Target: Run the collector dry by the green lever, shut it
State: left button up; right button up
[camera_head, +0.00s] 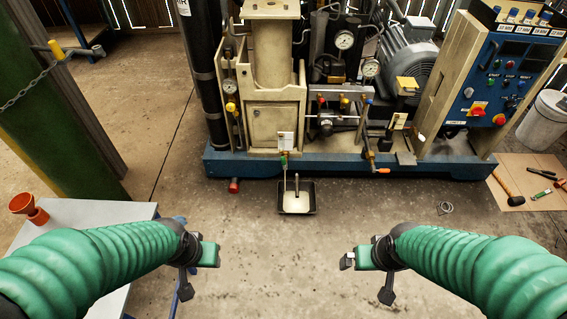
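The small green lever (284,160) is on a drain fitting at the front of the compressor, below a white tag. It looks roughly upright, but it is too small to tell whether its valve is open. Below it a black drip tray (297,209) with a pale bottom lies on the floor, with a thin upright pipe above it. My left gripper (206,268) is at the lower left, apart from the lever. My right gripper (366,270) is at the lower right, also apart. Neither visibly holds anything; their finger openings are unclear.
The compressor stands on a blue base (340,163). A blue control panel (505,75) is at the right. An orange-tipped handle (383,171) and a red cap (234,185) stick out in front. Tools lie on cardboard (520,172). A table (95,212) is at the left. Floor between my grippers is clear.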

aim_at(282, 161)
jog(key=i+l+z, duration=0.15)
jog(key=i, duration=0.35)
jog(key=i+l+z, duration=0.15)
jog(key=i, duration=0.35)
jog(key=i+l+z, duration=0.15)
jog(key=i, duration=0.35)
